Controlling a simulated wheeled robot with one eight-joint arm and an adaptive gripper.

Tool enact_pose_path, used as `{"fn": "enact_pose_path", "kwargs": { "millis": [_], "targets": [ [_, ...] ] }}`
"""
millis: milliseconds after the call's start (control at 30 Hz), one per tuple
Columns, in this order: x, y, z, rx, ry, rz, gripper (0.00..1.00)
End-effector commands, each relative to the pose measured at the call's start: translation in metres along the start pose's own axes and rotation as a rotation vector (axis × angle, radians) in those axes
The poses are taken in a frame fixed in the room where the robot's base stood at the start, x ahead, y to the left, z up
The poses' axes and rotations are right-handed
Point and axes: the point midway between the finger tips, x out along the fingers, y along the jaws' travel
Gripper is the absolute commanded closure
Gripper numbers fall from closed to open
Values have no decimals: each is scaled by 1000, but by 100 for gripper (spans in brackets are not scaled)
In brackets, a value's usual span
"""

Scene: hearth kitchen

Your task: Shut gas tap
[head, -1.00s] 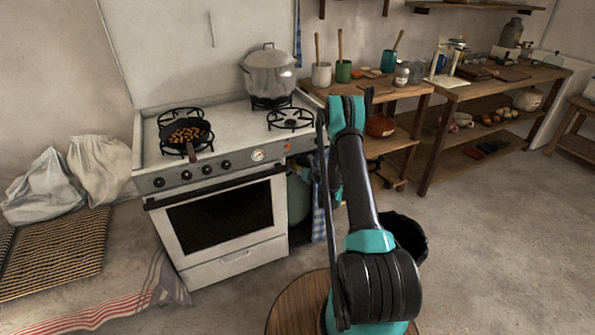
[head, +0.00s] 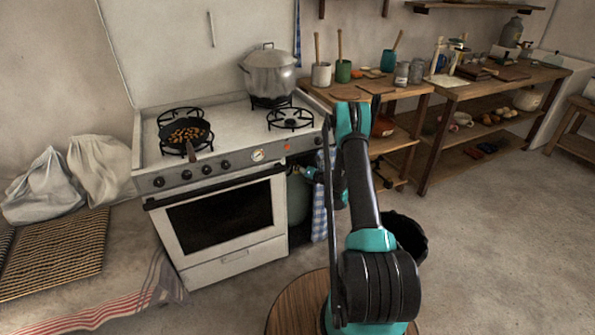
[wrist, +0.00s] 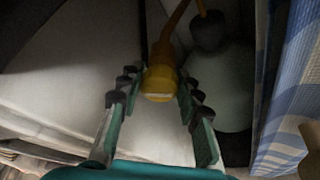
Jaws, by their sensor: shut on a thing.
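The gas tap (wrist: 160,86) is a yellow knob with a pale mark on its near face, in the middle of the wrist view. Yellow pipe runs up from it. My gripper (wrist: 156,76) has a finger on either side of the knob and is shut on it. The grey-green gas cylinder (wrist: 223,85) stands to the right of the tap in the wrist view. In the head view my gripper (head: 308,173) is small, beside the stove's right side, in front of the cylinder (head: 297,200). The tap is too small to make out there.
The white stove (head: 235,205) bears a pan of food (head: 186,133) and a lidded pot (head: 269,72). A blue checked cloth (head: 320,215) hangs close to the right of my gripper; it also shows in the wrist view (wrist: 290,95). A wooden workbench (head: 400,92) stands further right.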

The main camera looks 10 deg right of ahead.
Motion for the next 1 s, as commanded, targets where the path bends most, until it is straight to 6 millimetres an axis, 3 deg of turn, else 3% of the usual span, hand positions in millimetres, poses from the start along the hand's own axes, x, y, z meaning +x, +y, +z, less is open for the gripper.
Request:
{"fn": "enact_pose_path", "kwargs": {
  "millis": [600, 1000],
  "targets": [
    [0, -4, -1, 504, 0, 208, 95],
    [0, -4, -1, 667, -1, 275, 95]
  ]
}}
